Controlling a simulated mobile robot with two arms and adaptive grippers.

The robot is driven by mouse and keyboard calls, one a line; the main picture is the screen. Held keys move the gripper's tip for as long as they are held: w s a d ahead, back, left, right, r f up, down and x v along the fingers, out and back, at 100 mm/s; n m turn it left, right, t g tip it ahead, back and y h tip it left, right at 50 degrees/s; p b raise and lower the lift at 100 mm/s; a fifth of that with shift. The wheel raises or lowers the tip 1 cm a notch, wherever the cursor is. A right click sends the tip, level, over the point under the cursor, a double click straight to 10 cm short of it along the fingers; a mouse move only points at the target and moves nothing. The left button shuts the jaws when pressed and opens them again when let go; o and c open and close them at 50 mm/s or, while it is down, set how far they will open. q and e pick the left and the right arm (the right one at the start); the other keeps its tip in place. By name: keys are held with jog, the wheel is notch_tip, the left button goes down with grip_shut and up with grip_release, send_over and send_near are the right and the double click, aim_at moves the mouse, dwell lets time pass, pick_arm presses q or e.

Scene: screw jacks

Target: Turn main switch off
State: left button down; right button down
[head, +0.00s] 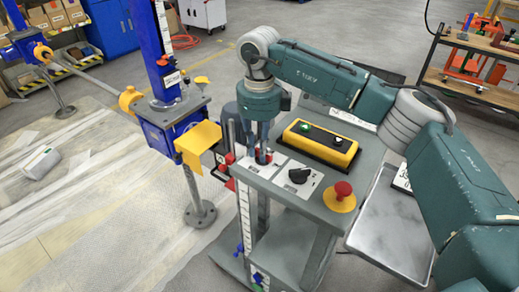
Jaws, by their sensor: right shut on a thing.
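My right gripper (261,157) points down over the left end of the grey control console (335,190). Its fingers are shut on a small red knob, the main switch (268,157), which the fingers mostly hide. Its exact turn angle cannot be told. A pale label plate (262,170) lies around it on the console top. My left gripper is not in view.
A black rotary knob (299,175) stands beside the switch on its own plate. A red mushroom button (342,191) on a yellow base and a yellow-black button box (318,142) share the console. A blue screw jack (168,115) stands at left; a metal tray (392,228) at right.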

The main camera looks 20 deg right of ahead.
jog(key=shift+w+r, duration=0.15)
jog(key=shift+r, duration=0.05)
jog(key=c, duration=1.7)
grip_release()
jog(key=shift+c, duration=0.2)
jog(key=shift+o, duration=0.8)
jog(key=shift+f, duration=0.1)
notch_tip(320, 180, up, 12)
jog(key=shift+f, duration=0.1)
